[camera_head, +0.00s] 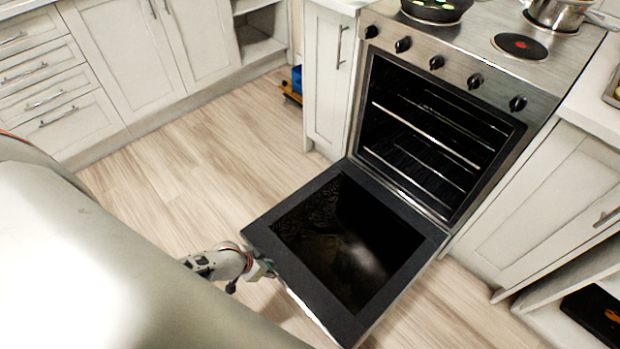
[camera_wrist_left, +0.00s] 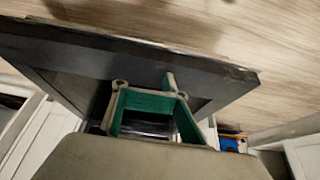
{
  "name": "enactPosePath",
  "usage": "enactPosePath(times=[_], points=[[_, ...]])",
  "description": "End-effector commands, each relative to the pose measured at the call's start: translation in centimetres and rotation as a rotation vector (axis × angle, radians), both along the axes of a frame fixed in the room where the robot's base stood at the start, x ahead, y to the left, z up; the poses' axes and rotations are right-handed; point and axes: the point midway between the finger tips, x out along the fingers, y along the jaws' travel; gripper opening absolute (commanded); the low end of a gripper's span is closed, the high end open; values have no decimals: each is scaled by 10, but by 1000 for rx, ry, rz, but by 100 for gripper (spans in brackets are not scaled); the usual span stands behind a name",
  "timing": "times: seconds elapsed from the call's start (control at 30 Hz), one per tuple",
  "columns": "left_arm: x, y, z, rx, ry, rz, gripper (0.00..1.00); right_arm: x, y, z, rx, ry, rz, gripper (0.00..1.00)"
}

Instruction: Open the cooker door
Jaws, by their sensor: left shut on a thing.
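The cooker door (camera_head: 400,262) is swung down and lies about flat in front of the cooker (camera_head: 545,78), its dark inner window facing up. The oven cavity (camera_head: 432,130) is open, with wire racks inside. My left gripper (camera_head: 268,268) is at the door's outer left corner, in the head view. In the left wrist view the green-lined fingers (camera_wrist_left: 155,110) are at the door (camera_wrist_left: 70,62), shut on its handle; the grip itself is mostly hidden. My right gripper is in neither view.
A pan (camera_head: 436,9) and a pot (camera_head: 560,12) stand on the hob. White cabinets (camera_head: 130,50) line the back left, and another cabinet (camera_head: 545,195) stands right of the cooker. The wooden floor (camera_head: 200,150) left of the door is clear. A blue item (camera_head: 297,80) is on the floor by the cabinet.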

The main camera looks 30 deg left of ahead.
Motion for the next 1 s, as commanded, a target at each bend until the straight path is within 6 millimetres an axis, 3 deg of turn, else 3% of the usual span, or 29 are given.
enactPosePath(times=[0.53, 0.87, 1.0], points=[[2, 0, 4, 0, -4, 0, 0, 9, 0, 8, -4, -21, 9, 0], [4, -1, 46, -1, -12, 3, 0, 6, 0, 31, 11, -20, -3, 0], [-16, 5, 64, 0, -6, 2, 0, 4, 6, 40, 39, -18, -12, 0]])
